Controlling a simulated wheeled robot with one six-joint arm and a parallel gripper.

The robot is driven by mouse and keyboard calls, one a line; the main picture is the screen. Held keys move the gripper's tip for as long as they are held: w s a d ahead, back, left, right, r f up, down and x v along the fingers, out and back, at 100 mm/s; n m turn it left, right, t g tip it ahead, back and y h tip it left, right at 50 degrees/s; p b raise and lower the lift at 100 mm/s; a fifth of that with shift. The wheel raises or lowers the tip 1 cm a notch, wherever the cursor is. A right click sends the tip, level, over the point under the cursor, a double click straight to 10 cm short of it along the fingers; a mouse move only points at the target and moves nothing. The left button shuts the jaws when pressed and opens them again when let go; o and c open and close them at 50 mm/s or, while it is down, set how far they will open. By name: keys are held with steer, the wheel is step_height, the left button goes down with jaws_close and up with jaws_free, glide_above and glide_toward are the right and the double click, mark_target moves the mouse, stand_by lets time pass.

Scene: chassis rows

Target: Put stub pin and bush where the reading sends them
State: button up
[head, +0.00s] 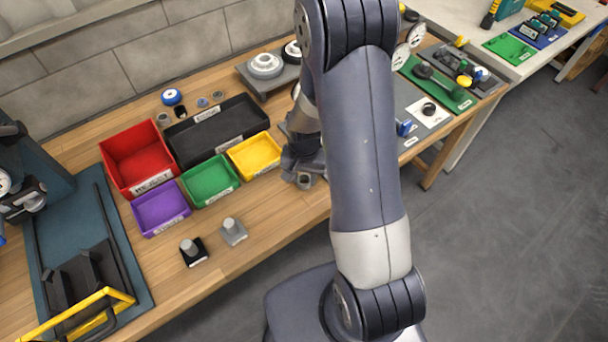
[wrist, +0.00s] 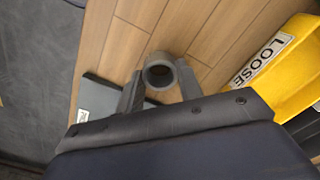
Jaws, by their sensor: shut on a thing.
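My gripper (head: 300,174) is shut on a grey bush, a short hollow ring (head: 305,182), beside the yellow bin. In the wrist view the bush (wrist: 160,72) sits between my two fingertips (wrist: 158,82), its bore facing the camera. Two short grey pins stand upright near the front edge: one pin (head: 188,246) on a black base, one pin (head: 231,224) on a grey base. I cannot tell which is the stub pin. The yellow bin (head: 255,154) reads LOOSE in the wrist view (wrist: 265,62). Red (head: 135,158), green (head: 209,181) and purple (head: 160,208) bins stand beside it; their labels are hard to read.
A black tray (head: 217,130) lies behind the bins, with small round parts behind it. A teal press with a dial (head: 5,182) stands at the left. White round dials (head: 401,56) stand behind my arm. My arm hides part of the bench. Wood before the bins is mostly clear.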

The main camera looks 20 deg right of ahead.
steer(key=shift+f, duration=0.2)
steer(key=o, duration=1.1)
step_height(320, 180, up, 12)
steer(key=b, duration=0.1)
steer(key=shift+r, duration=0.2)
